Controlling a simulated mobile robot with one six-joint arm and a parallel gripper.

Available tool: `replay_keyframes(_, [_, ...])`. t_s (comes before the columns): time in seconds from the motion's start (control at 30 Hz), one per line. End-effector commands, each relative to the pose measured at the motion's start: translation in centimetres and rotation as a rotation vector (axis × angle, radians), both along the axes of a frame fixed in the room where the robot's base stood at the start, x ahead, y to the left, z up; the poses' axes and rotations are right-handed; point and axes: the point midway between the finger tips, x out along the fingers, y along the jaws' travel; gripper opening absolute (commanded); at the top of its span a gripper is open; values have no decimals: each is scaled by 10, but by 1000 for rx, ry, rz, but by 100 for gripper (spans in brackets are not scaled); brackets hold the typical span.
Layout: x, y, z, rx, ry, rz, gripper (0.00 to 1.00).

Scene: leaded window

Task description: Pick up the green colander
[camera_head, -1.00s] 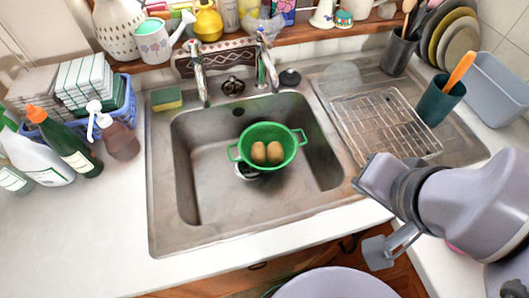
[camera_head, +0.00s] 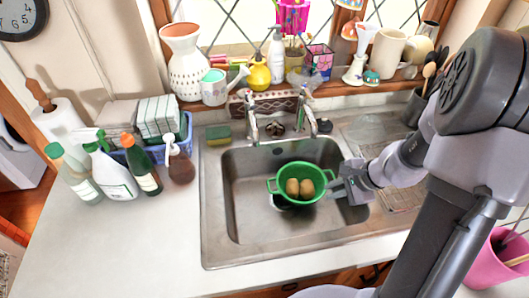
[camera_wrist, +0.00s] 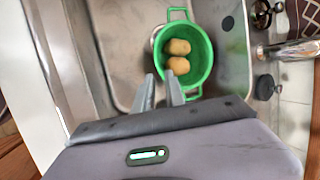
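The green colander (camera_head: 312,172) sits in the sink with two brown potato-like items (camera_head: 299,187) inside it. It has a loop handle on each side. My gripper (camera_head: 337,190) is at its right side, close to the right handle. In the wrist view the colander (camera_wrist: 206,62) lies just ahead and to the right of my gripper (camera_wrist: 159,82). The two fingers are apart with nothing seen between them. One finger overlaps the colander's near edge in this view; I cannot tell whether it touches. The near handle shows beside that finger.
The sink (camera_head: 245,215) walls surround the colander. Taps (camera_head: 253,128) stand behind it. A wire rack is at the right, partly behind my arm. Bottles (camera_head: 117,175) and a blue basket stand left on the counter. A pink bucket (camera_head: 490,265) is at the lower right.

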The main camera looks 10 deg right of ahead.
Motion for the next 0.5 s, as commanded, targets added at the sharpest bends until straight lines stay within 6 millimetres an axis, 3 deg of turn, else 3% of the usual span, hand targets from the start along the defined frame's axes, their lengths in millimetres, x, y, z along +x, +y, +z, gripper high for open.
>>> replay_keyframes(0.3, [30,22,-81,6,7,-8,15])
replay_keyframes(0.5, [45,33,-110,5,5,-8,15])
